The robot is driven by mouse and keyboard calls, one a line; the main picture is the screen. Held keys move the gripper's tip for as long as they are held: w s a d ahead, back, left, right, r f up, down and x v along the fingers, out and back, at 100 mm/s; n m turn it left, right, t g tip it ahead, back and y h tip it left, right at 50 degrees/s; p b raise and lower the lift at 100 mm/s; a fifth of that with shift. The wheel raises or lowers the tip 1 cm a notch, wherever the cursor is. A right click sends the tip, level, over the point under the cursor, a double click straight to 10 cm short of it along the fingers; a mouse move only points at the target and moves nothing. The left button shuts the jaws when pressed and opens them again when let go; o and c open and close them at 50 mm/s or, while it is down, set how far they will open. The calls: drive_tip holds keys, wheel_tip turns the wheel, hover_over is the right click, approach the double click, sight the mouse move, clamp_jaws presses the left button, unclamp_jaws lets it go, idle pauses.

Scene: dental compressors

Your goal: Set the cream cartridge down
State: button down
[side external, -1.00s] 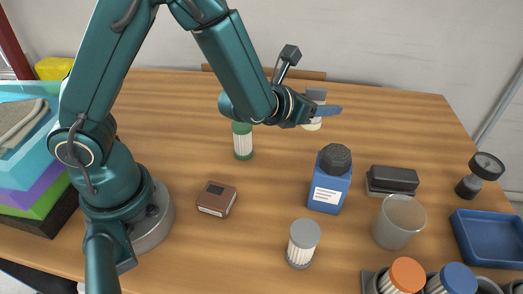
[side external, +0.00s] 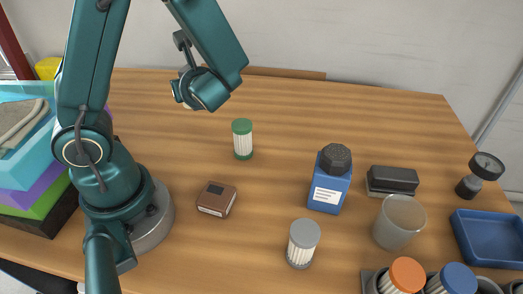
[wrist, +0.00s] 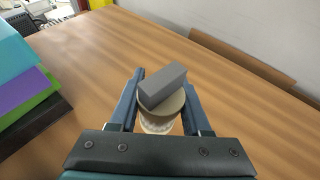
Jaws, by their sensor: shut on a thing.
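The cream cartridge (wrist: 160,118) is between the two fingers of my gripper (wrist: 163,82), which is shut on it. It has a round cream top and a pale ribbed side. A grey block (wrist: 163,86) sits over its top, between the fingers. In the side view my wrist hides the fingers, and only a small cream sliver of the cartridge (side external: 187,106) shows at the back left of the table. I cannot tell whether its base touches the table.
A green-capped cartridge (side external: 243,139), brown box (side external: 216,199), grey-capped cartridge (side external: 303,244) and blue bottle (side external: 331,180) stand apart on the table. A stack of coloured slabs (wrist: 24,95) is at the left. Bare wood surrounds the gripper in the wrist view.

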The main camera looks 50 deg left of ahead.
sight(184, 135)
drive_tip(key=shift+s+a+f+n+g, duration=0.2)
drive_tip(key=shift+s+f+n+g, duration=0.25)
drive_tip(key=shift+f, duration=1.25)
drive_tip(key=shift+s+a+f+n+g, duration=0.15)
drive_tip(key=shift+s+a+f+g, duration=0.25)
drive_tip(key=shift+f, duration=1.25)
drive_tip(key=shift+s+a+f+n+g, duration=0.1)
drive_tip(key=shift+s+f+n+g, duration=0.35)
drive_tip(key=shift+f, duration=1.25)
drive_tip(key=shift+s, duration=0.15)
drive_tip(key=shift+c, duration=1.8)
unclamp_jaws()
drive_tip(key=shift+f, duration=0.15)
